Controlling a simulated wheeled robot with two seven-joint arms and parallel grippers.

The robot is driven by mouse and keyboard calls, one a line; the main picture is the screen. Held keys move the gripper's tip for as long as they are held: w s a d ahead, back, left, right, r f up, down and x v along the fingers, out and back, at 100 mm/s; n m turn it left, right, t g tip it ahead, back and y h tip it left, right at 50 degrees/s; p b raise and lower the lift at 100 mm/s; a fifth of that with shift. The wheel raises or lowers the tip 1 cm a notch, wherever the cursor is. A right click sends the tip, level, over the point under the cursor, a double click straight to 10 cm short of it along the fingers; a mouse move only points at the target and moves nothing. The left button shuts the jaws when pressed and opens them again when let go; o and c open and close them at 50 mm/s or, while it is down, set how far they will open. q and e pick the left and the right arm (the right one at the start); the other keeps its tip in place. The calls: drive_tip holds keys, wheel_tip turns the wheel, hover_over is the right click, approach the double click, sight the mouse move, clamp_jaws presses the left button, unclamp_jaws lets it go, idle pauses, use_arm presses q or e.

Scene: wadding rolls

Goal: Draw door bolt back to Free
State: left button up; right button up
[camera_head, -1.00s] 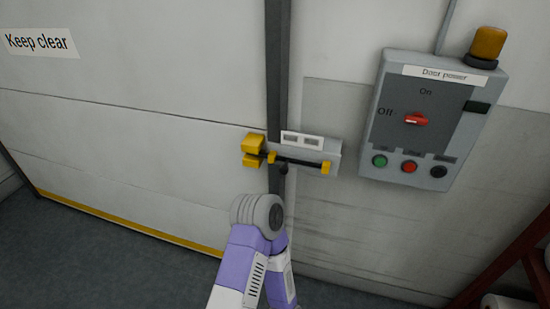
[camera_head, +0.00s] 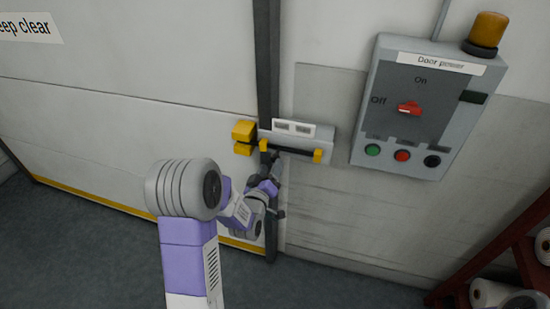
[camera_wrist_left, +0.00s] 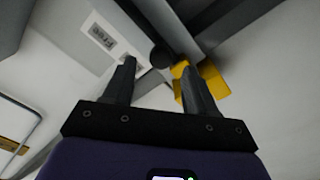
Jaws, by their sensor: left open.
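The door bolt (camera_head: 292,150) is a dark rod on a grey housing, running between yellow brackets toward a yellow keeper (camera_head: 243,137) on the door. A small label plate (camera_head: 294,128) sits above it; in the left wrist view its word "Free" (camera_wrist_left: 102,37) can be read. My left gripper (camera_head: 270,168) is just below the bolt, partly hidden by its own wrist. In the left wrist view its two fingers are apart, with a round dark knob (camera_wrist_left: 162,55) just beyond and between the tips. I cannot tell whether they touch. My right gripper is not in view.
A grey door power box (camera_head: 418,110) with a red switch, buttons and an amber lamp (camera_head: 488,32) is on the wall to the right. A red rack (camera_head: 515,250) with white rolls stands at lower right. Floor is clear at lower left.

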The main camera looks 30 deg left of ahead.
sight(275, 158)
use_arm(q)
drive_tip(key=shift+x, duration=2.8)
drive_tip(key=shift+c, duration=0.3)
clamp_jaws()
drive_tip(key=shift+d, duration=0.1)
